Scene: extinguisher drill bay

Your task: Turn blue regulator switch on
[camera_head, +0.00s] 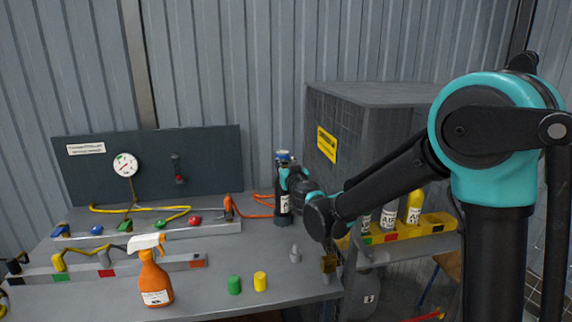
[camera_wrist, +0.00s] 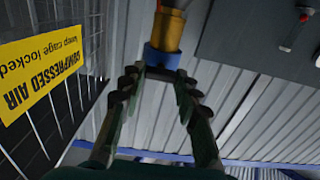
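A dark bottle (camera_head: 283,203) with a white label stands upright at the back of the bench, with a blue-topped fitting above it. In the wrist view, a blue collar (camera_wrist: 163,58) sits on a brass-coloured body (camera_wrist: 169,30), just past my fingertips; it looks like the regulator's blue part. My gripper (camera_wrist: 158,78) is open, with one finger on each side and no object clearly between them. I cannot tell whether either finger touches the collar. In the head view my gripper is beside the bottle's upper part, partly hidden by my wrist. The switch's on or off position cannot be read.
A wire cage (camera_head: 365,96) with a yellow sign (camera_head: 327,145) stands right of the bottle. A grey panel (camera_head: 215,155) with a gauge (camera_head: 125,165) is behind the bench.

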